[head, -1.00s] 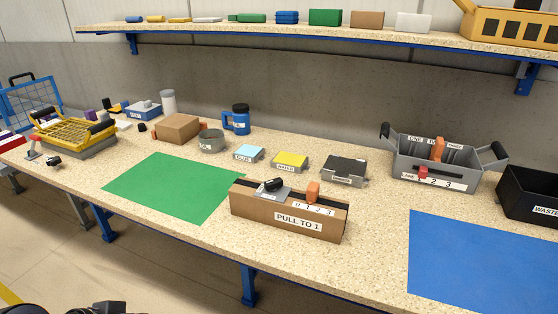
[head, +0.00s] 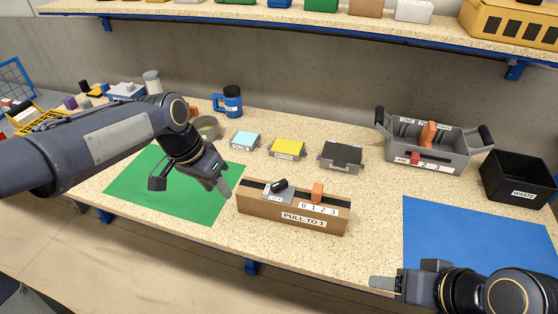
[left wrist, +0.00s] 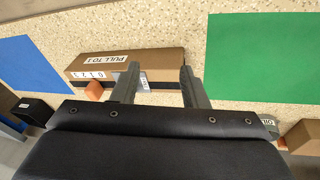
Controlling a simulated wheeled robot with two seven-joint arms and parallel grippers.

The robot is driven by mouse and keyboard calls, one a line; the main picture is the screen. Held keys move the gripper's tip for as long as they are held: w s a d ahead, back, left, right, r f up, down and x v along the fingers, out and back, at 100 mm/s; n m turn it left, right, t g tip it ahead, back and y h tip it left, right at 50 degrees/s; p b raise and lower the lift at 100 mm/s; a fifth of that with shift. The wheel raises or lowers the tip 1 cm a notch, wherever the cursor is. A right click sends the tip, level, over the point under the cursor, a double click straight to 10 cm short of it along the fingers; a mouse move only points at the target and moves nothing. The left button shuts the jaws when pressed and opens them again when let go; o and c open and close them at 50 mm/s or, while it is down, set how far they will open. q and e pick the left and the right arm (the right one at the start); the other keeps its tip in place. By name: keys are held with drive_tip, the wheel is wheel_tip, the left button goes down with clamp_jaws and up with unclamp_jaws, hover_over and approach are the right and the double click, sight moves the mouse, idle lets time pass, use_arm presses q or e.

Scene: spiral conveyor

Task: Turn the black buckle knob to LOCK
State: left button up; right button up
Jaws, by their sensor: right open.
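A brown cardboard-coloured box (head: 262,208) marked "PULL TO 1" stands on the bench. The black buckle knob (head: 279,186) sits on a grey plate (head: 272,194) on the box's top. The plate's lettering is too small to read. An orange slider (head: 317,192) stands to its right, behind a 0-1-2-3 scale. My left gripper (head: 192,188) is open and empty, left of the box over the green mat. The left wrist view shows its spread fingers (left wrist: 159,67) before the box (left wrist: 160,60); the knob is not clearly visible there. My right gripper (head: 398,275) is open and empty near the bench's front edge.
A green mat (head: 125,190) lies left of the box and a blue mat (head: 470,235) right. A shelf (head: 300,22) runs above.

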use_arm(q)
drive_tip(key=w+d+r+m+g+y+p, duration=0.1)
drive_tip(key=w+d+r+m+y+p, duration=0.2)
drive_tip(key=w+d, duration=0.35)
drive_tip(key=m+p, duration=0.2)
drive_tip(key=p, duration=0.3)
hover_over(279, 183)
wheel_tip(279, 183, down, 2)
drive_tip(key=shift+f, duration=0.2)
wheel_tip(279, 183, down, 8)
drive_tip(key=shift+r, duration=0.1)
use_arm(e)
wheel_tip(279, 183, up, 10)
use_arm(q)
clamp_jaws()
